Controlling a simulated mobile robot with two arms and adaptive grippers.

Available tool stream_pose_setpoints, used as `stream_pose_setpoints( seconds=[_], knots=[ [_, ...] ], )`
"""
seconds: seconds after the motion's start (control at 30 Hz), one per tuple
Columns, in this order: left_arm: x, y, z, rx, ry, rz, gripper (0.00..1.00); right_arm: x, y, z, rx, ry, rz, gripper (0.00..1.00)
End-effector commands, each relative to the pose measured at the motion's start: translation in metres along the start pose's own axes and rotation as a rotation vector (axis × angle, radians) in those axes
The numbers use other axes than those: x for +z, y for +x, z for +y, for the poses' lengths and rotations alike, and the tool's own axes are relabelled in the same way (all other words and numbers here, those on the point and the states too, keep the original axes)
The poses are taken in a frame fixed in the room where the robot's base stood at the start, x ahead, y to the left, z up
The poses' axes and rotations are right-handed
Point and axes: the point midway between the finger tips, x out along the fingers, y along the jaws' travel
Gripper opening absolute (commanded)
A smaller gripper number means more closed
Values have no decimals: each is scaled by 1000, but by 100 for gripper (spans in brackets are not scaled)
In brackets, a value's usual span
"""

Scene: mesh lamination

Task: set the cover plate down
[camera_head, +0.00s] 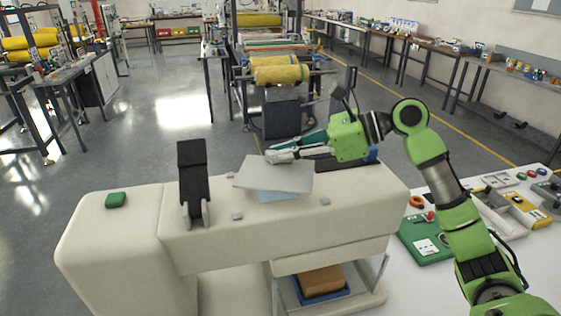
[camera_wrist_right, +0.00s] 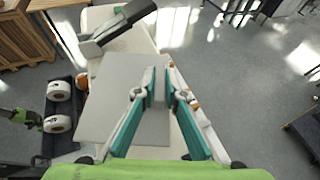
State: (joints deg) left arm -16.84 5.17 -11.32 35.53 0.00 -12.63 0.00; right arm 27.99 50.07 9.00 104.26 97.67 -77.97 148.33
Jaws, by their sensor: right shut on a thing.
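The cover plate (camera_head: 272,175) is a flat grey sheet above the middle of the cream machine bed (camera_head: 350,225). It also shows large in the right wrist view (camera_wrist_right: 108,100). My right gripper (camera_head: 272,156) is shut on the plate's far edge; its fingertips show in the wrist view (camera_wrist_right: 158,88). A light blue sheet (camera_head: 278,197) shows below the plate's near edge, mostly hidden by it. I cannot tell whether the plate touches the sheet.
A black upright lever (camera_head: 193,175) stands left of the plate. Small grey blocks (camera_head: 237,216) sit on the bed around it. A green button (camera_head: 116,200) is at the left. A white table (camera_head: 410,285) with parts is at the right.

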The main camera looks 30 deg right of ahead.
Motion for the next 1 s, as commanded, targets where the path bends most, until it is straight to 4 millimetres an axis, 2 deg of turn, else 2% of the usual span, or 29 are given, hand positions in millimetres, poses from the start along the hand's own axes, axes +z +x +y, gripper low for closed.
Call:
stream_pose_setpoints(
  seconds=[0.17,0.4,0.77,0.8,0.83,0.87,1.0],
  knots=[
    [-4,-5,0,0,-2,7,40,-8,10,-8,1,4,-3,0],
    [-2,-16,11,13,-5,2,40,-34,21,-8,1,3,-2,0],
    [2,-16,15,18,-2,-5,40,-38,22,-9,-1,1,-2,0],
    [2,-16,15,18,-1,-5,40,-40,23,-9,0,1,0,16],
    [3,-16,14,17,-1,-5,40,-40,23,-9,0,1,0,24],
    [3,-15,14,17,-1,-5,40,-40,23,-9,0,1,0,27],
    [3,-15,12,14,0,-6,40,-40,23,-9,0,1,0,27]
  ],
)
